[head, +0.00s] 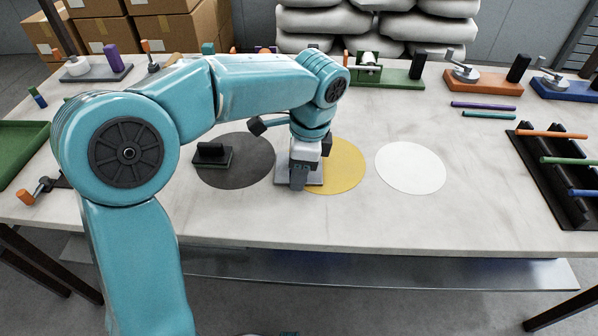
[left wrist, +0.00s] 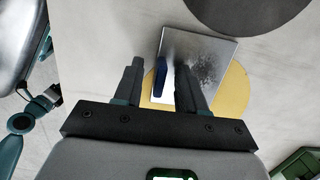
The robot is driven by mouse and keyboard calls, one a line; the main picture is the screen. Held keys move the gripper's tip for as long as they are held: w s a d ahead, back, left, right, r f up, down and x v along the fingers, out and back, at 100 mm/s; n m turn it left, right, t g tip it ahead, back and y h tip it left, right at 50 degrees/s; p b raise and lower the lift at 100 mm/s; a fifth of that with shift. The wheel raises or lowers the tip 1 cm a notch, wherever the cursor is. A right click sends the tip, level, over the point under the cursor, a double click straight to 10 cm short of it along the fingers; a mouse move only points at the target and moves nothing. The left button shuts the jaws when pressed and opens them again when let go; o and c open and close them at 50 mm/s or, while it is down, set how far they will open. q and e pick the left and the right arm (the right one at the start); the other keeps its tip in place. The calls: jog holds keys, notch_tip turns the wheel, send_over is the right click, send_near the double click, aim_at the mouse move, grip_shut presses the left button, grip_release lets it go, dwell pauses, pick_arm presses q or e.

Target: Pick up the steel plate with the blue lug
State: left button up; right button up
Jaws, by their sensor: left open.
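The steel plate (left wrist: 205,58) lies flat, partly over a yellow disc on the table. Its blue lug (left wrist: 161,77) stands up near the plate's left edge in the left wrist view. In the head view the plate (head: 313,178) is partly hidden by my left gripper (head: 300,180), and I cannot make out the lug there. My left gripper is open and points down over the plate. In the left wrist view its two fingers (left wrist: 160,72) stand on either side of the lug with gaps showing. My right gripper is not in view.
A dark block with a handle (head: 212,155) sits on a black disc (head: 240,178) to the left. The yellow disc (head: 348,175) and a bare white disc (head: 410,168) lie rightward. A black rack (head: 555,190) with colored rods is far right; a green tray (head: 22,145) far left.

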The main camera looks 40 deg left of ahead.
pick_arm(q)
grip_shut()
